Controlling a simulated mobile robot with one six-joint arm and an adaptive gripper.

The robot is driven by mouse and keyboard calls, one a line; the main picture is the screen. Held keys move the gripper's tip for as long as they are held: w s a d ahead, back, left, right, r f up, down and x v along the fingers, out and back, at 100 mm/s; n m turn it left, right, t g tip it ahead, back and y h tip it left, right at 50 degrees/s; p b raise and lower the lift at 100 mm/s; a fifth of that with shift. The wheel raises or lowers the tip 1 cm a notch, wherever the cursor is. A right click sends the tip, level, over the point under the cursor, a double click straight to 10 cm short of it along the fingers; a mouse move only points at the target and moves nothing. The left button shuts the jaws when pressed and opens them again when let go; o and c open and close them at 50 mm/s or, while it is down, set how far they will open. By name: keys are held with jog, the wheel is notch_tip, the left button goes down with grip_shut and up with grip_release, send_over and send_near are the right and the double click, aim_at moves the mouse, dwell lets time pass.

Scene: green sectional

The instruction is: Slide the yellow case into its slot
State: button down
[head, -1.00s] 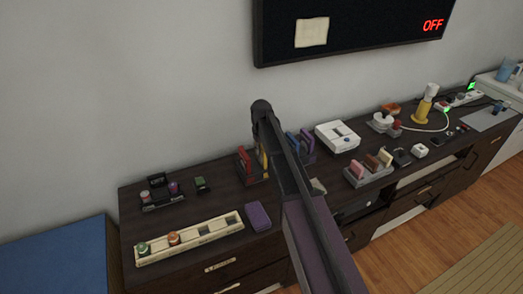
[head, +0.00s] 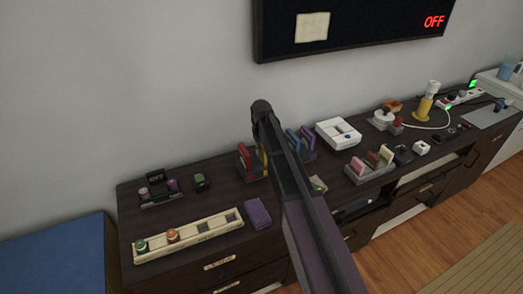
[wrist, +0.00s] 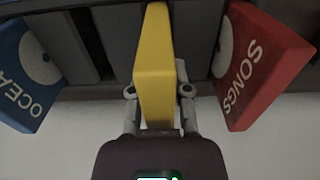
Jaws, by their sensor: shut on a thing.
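My gripper (wrist: 158,91) is shut on the yellow case (wrist: 154,55), one finger on each side, in the wrist view. The case's far end meets the dark slotted rack (wrist: 116,35), between its dividers; I cannot tell how deep it sits. The blue case (wrist: 30,75) stands in the rack to the left, and the red case (wrist: 268,62) to the right. In the head view, my arm covers the gripper and much of the rack. A yellow sliver (head: 263,160) shows beside the red case (head: 245,160).
A purple box (head: 258,212) and a long cream tray (head: 200,229) with round items lie at the left on the dark cabinet. A white console (head: 338,134) and a grey rack of cases (head: 369,174) stand right of my arm. The wall is close behind.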

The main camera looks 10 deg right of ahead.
jog(key=shift+f+b, duration=0.65)
jog(key=shift+f, duration=0.1)
jog(key=shift+c, duration=2.4)
grip_release()
jog(key=shift+r, duration=0.1)
jog(key=shift+r, duration=0.1)
notch_tip(320, 180, up, 11)
jog(key=p, duration=1.1)
jog(key=shift+r+p, duration=0.2)
jog(key=shift+p, duration=0.15)
jog(key=w+d+f+b, duration=0.1)
jog(key=w+d, duration=0.1)
jog(key=d, duration=0.5)
jog(key=shift+f+b, duration=0.35)
jog(key=shift+f, duration=0.05)
jog(key=s+m, duration=0.3)
jog(key=s, duration=2.6)
jog(key=shift+m, duration=0.3)
